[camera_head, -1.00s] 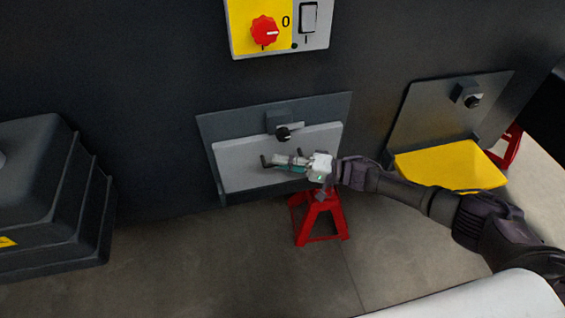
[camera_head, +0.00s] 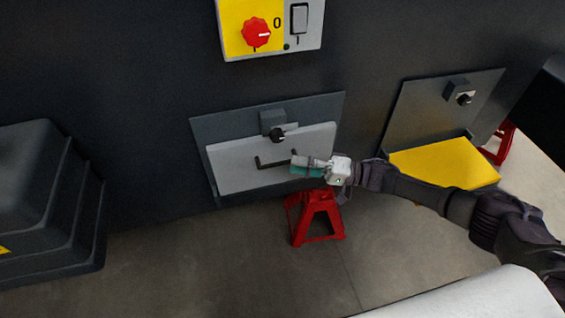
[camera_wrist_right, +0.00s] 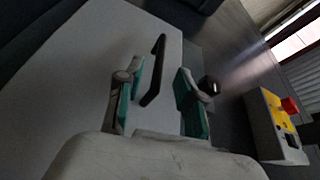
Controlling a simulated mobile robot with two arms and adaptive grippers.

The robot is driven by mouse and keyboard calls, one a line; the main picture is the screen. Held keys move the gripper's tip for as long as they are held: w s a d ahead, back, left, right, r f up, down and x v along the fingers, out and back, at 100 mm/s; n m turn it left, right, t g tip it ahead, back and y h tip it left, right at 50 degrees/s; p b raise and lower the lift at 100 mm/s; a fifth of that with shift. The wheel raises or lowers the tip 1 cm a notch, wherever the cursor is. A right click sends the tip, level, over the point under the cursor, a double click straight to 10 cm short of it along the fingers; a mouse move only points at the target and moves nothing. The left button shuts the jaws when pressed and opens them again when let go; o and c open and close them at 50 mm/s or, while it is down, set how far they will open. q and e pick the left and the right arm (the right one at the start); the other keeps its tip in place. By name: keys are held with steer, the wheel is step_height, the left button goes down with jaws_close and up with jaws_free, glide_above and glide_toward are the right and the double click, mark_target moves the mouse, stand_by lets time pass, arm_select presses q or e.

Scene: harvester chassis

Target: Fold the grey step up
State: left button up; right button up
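The grey step (camera_head: 230,170) stands raised, close against its dark backing plate (camera_head: 205,127) in the head view. Whether it lies fully flush, I cannot tell. Its black handle (camera_head: 272,164) shows on its face, and also in the wrist view (camera_wrist_right: 155,72). A latch with a black knob (camera_head: 278,135) and a light tab pointing right sits at the step's top edge. My right gripper (camera_head: 303,167) is at the handle's right end, in front of the step. In the wrist view its fingers (camera_wrist_right: 160,98) are apart and empty, with the handle ahead of the gap. My left gripper is not in view.
A yellow step (camera_head: 445,163) is folded down at the right, with its own latch (camera_head: 463,97) above. A red stand (camera_head: 316,216) is on the floor below my right gripper. A switch panel (camera_head: 270,27) is above. A dark stepped box (camera_head: 45,200) stands at the left.

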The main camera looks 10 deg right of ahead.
steer(key=v, duration=0.5)
steer(key=shift+s+d, duration=0.15)
steer(key=shift+d, duration=0.2)
